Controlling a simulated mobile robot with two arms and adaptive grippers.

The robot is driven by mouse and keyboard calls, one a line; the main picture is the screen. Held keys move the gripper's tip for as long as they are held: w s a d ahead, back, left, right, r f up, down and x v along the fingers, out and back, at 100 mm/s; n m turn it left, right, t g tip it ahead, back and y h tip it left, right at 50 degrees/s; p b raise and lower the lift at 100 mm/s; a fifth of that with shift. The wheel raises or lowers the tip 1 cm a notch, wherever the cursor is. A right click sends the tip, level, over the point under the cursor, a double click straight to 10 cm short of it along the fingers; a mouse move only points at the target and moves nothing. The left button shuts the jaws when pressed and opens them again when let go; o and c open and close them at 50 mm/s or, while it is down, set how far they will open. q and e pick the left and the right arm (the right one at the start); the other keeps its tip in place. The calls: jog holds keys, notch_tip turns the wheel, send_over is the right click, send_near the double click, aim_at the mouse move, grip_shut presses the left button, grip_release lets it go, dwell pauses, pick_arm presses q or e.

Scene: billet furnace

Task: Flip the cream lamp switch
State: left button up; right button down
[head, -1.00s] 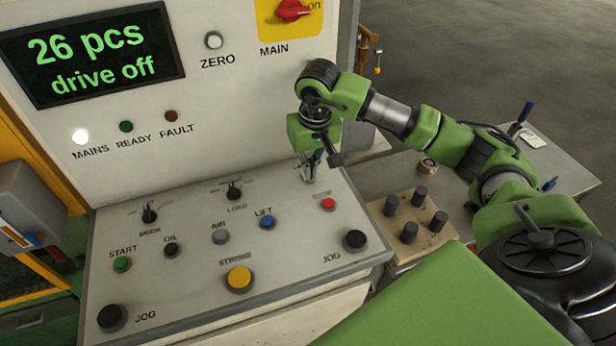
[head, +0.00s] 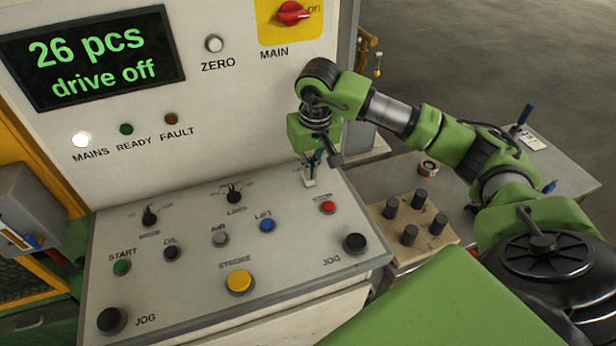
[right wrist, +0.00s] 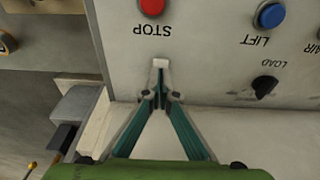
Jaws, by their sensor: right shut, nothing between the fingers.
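My right gripper (head: 310,179) is shut and empty, its fingers pointing down at the upper right of the sloped control panel. In the right wrist view its closed fingertips (right wrist: 160,97) sit right beside a small cream switch lever (right wrist: 160,63). Whether they touch it I cannot tell. In the head view the switch is largely hidden by the gripper and hard to make out. My left gripper is not in view.
The panel (head: 190,285) has a red stop button (head: 328,206), a blue lift button (head: 267,225) and a black load knob (head: 233,191) nearby. A peg block (head: 383,226) stands on the table to the right. The display (head: 93,56) reads "26 pcs drive off".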

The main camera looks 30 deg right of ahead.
aim_at(310, 184)
jog(key=shift+r+p, duration=1.25)
jog(key=shift+r, duration=1.45)
jog(key=shift+s+f, duration=0.1)
